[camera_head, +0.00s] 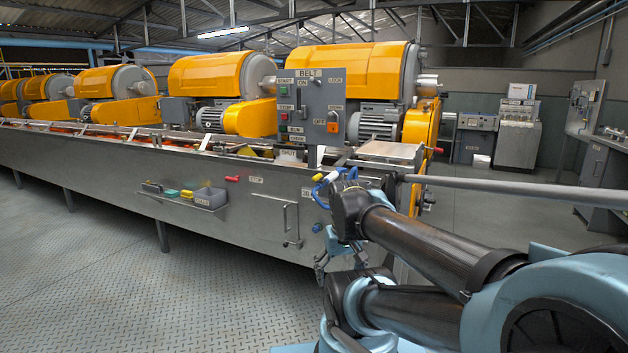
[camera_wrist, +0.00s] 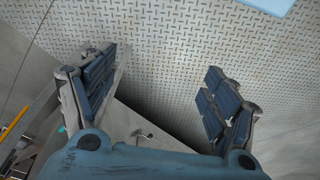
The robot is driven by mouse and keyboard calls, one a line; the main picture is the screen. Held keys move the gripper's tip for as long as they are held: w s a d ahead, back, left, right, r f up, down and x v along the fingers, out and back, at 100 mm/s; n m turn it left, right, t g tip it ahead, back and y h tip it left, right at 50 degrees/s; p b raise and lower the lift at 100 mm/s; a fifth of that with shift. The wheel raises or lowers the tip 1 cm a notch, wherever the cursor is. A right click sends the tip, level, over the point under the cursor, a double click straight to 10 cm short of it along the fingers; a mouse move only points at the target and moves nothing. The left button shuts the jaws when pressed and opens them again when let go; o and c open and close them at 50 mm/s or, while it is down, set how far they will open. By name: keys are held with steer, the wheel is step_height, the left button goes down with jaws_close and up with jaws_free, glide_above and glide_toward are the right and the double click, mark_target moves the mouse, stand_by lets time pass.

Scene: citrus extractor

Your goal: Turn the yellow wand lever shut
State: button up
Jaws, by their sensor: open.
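A small yellow lever-like part (camera_head: 330,177) with blue hose beside it shows at the machine's front top edge in the head view, just above my wrist. I cannot tell for sure that it is the wand lever, or how it is turned. No lever lies between the fingers.
The long grey machine front (camera_head: 150,180) carries a shelf (camera_head: 190,198) with small items and a bent metal handle (camera_head: 291,243). A BELT control panel (camera_head: 311,107) stands above. A grey horizontal bar (camera_head: 500,190) extends right behind my arm. The plated floor (camera_head: 110,290) is clear at left.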

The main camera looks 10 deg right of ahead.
steer(key=shift+w+f, duration=0.2)
steer(key=shift+w, duration=0.25)
